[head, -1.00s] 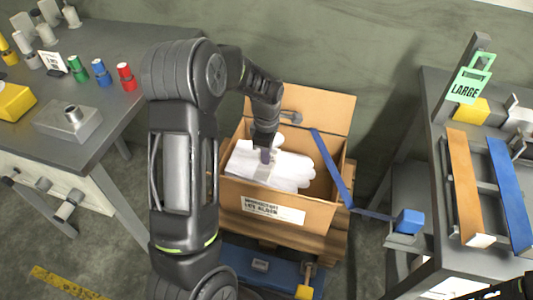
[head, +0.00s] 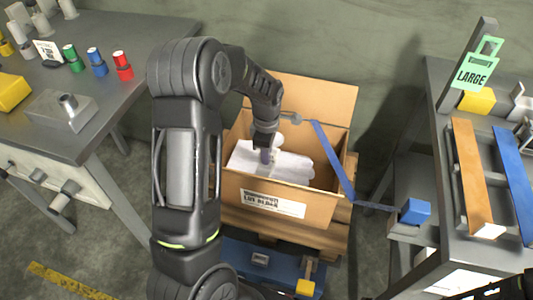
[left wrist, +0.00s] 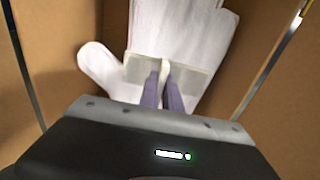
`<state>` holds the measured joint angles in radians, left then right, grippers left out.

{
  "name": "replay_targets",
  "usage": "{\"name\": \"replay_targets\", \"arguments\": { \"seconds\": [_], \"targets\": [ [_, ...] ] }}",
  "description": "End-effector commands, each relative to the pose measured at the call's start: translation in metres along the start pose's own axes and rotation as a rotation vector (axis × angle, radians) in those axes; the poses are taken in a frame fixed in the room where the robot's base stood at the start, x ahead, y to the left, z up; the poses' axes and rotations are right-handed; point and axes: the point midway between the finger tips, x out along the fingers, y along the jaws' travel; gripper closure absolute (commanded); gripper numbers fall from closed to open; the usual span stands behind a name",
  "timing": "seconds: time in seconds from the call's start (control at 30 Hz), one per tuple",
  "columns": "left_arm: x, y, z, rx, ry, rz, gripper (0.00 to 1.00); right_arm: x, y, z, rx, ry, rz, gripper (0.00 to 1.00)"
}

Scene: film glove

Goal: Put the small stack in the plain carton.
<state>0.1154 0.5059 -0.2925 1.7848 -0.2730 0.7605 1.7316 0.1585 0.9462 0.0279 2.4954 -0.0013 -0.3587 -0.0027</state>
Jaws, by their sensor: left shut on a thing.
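The small stack is a bundle of white gloves (head: 290,166) with a pale band (left wrist: 198,80) around it. It is inside the open brown carton (head: 232,190), which has a white printed label on its front wall. My left gripper (head: 265,157) reaches down into the carton and is shut on the stack at the band. In the left wrist view its two fingertips (left wrist: 164,78) pinch the band, with brown carton walls on both sides. Whether the stack touches the carton floor is hidden.
A blue strap (head: 332,160) runs over the carton's right side to a blue block (head: 415,211). The carton stands on a wooden pallet (head: 325,240). Grey benches stand left (head: 140,62) and right (head: 437,120); the right one bears a green LARGE tag (head: 474,76).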

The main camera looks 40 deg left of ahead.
Motion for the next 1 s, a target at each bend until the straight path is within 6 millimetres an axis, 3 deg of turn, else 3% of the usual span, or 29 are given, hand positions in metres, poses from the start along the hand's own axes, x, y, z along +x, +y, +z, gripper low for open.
{"name": "replay_targets", "arguments": {
  "seconds": [1.0],
  "targets": [
    [0.042,0.0,0.0,0.001,0.0,0.0,1.0,0.027,0.011,0.0,-0.001,0.0,0.0,0.64]
  ]
}}
